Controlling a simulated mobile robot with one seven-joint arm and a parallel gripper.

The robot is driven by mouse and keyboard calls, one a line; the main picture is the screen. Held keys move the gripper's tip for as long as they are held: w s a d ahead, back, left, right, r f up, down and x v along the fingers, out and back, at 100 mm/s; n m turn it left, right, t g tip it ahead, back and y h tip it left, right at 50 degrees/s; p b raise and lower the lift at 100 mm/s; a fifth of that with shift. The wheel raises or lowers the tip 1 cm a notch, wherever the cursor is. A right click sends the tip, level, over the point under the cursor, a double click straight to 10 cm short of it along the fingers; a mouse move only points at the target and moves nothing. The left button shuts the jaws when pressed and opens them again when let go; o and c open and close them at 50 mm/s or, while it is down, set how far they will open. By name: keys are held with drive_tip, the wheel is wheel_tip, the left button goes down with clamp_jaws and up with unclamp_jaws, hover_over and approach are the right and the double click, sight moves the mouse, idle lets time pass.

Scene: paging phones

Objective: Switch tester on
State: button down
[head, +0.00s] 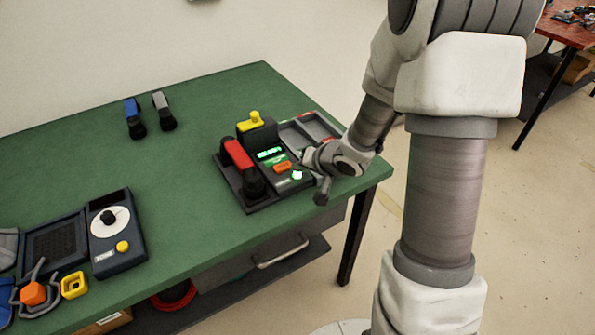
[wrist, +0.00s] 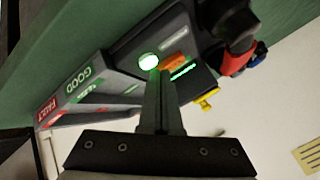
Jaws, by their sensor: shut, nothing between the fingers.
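The tester (head: 266,172) is a dark unit on the green table with a lit green display, an orange control (head: 282,167) and a round glowing white-green button (head: 297,175). In the wrist view the round button (wrist: 149,61) glows green just beyond my fingertips, with the orange control (wrist: 172,62) and the lit display (wrist: 182,71) beside it. My gripper (wrist: 158,76) is shut and empty, its fingers together at the tester's face. It also shows in the head view (head: 306,163) at the tester's right side. Whether the tips touch the tester I cannot tell.
Blue (head: 132,112) and grey (head: 162,107) handsets lie farther back. A tone box (head: 115,235) stands front left.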

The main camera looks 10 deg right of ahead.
drive_tip(key=shift+r, duration=0.15)
wheel_tip(320, 180, up, 6)
drive_tip(key=p, duration=0.7)
wheel_tip(320, 180, up, 8)
drive_tip(key=h, duration=0.3)
hover_over(299, 179)
drive_tip(key=s+d, duration=0.2)
drive_tip(key=d, duration=0.2)
drive_tip(key=s+d+r+n+h+p, duration=0.1)
drive_tip(key=s+d+r+h, duration=0.15)
drive_tip(key=s+r, duration=0.35)
drive_tip(key=s+a+r+n+g+y, duration=0.1)
drive_tip(key=s+a+r, duration=0.2)
drive_tip(key=s, duration=0.6)
drive_tip(key=s+a+r+n+g, duration=0.1)
drive_tip(key=s+a+r+n, duration=0.1)
drive_tip(key=s+r, duration=0.3)
drive_tip(key=s+a+p, duration=0.1)
drive_tip(key=s, duration=0.3)
drive_tip(key=shift+a+r+g+y, duration=0.3)
drive_tip(key=shift+a+g+y, duration=0.05)
drive_tip(key=shift+g, duration=0.05)
